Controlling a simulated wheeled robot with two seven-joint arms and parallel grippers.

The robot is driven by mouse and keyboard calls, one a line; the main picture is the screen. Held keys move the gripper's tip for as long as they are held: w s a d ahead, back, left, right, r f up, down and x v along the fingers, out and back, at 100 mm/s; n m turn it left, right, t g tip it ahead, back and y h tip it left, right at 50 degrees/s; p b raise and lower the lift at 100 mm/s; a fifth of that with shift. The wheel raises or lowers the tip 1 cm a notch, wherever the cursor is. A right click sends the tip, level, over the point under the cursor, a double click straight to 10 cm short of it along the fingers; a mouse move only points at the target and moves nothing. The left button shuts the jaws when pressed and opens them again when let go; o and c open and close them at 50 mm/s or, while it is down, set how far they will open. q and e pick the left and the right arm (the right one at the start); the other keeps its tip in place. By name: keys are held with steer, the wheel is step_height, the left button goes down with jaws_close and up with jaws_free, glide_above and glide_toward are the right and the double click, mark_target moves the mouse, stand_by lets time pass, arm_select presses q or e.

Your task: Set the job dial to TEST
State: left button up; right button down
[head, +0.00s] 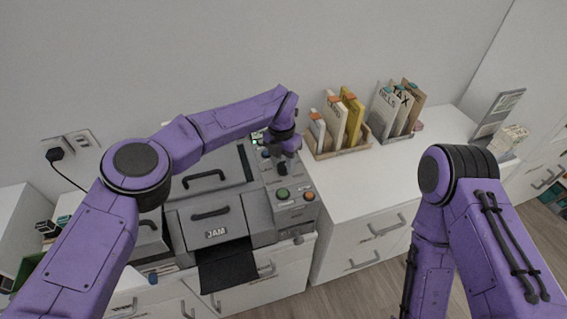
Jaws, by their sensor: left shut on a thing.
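The grey office machine (240,221) stands on the white desk left of centre, with a control panel down its right side. My left gripper (281,167) reaches down onto the upper part of this panel and is shut on the job dial there. The gripper covers the dial, so its pointer and the TEST mark cannot be read. A green button (282,194) and an orange button (308,196) sit on the panel just in front of the gripper. My right arm hangs at the right, and its gripper is out of the picture.
A small lit display (257,138) shows partly behind my left wrist. A lower front panel labelled JAM (216,232) has a black handle. File holders with folders (343,120) stand right of the machine. The white desktop (360,180) in front of them is clear.

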arm_select(q)
steer(key=m, duration=0.6)
steer(key=shift+d, duration=0.1)
steer(key=m, duration=0.7)
steer(key=shift+s+y, duration=0.1)
steer(key=shift+y, duration=0.2)
steer(key=shift+f+m+p, duration=0.1)
steer(key=shift+m+p, duration=0.2)
steer(key=o, duration=1)
steer(key=shift+o, duration=0.2)
step_height(320, 180, up, 11)
steer(key=b, duration=0.2)
steer(key=shift+w+f, duration=0.2)
steer(key=shift+w, duration=0.05)
